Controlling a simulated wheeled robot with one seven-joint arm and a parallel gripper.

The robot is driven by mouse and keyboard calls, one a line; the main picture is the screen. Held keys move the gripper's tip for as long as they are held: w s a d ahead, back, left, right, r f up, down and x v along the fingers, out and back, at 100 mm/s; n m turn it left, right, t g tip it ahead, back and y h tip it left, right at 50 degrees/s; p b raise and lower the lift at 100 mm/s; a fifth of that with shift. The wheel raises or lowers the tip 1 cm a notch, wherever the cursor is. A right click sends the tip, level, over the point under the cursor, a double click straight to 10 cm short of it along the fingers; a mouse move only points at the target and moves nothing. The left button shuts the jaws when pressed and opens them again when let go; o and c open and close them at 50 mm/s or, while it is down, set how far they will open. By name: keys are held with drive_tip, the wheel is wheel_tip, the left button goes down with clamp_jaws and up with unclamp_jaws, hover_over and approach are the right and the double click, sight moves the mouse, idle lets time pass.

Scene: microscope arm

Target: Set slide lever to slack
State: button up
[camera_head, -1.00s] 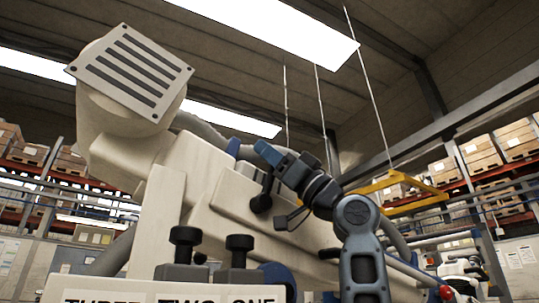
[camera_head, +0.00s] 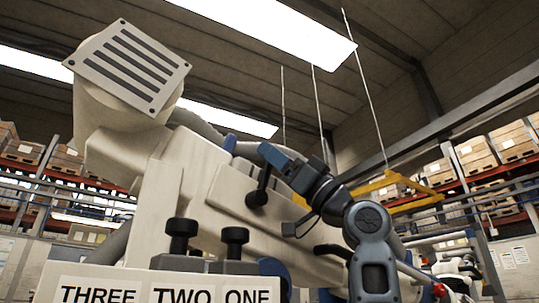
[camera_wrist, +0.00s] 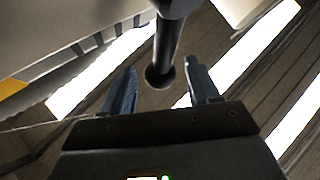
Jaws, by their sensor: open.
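The cream microscope arm (camera_head: 215,170) slopes down to the right across the head view. A black lever (camera_head: 259,188) with a rounded end hangs on its side; I take it to be the slide lever. In the wrist view the black lever (camera_wrist: 168,45) comes down from the top, its round end between my fingers. My gripper (camera_head: 272,156) is open beside the lever's upper part. In the wrist view the blue fingers of my gripper (camera_wrist: 161,68) stand either side of the lever, with gaps visible. Contact cannot be told. No slack marking is readable.
Two black knobs (camera_head: 181,235) and (camera_head: 235,241) stand above a panel (camera_head: 165,291) reading THREE, TWO, ONE. A slotted square plate (camera_head: 127,66) is at the upper left. A yellow frame (camera_head: 392,190) hangs behind at right. Shelves with boxes are farther back.

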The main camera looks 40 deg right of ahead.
drive_tip(key=b+v, duration=0.1)
drive_tip(key=v, duration=0.4)
idle(0.6)
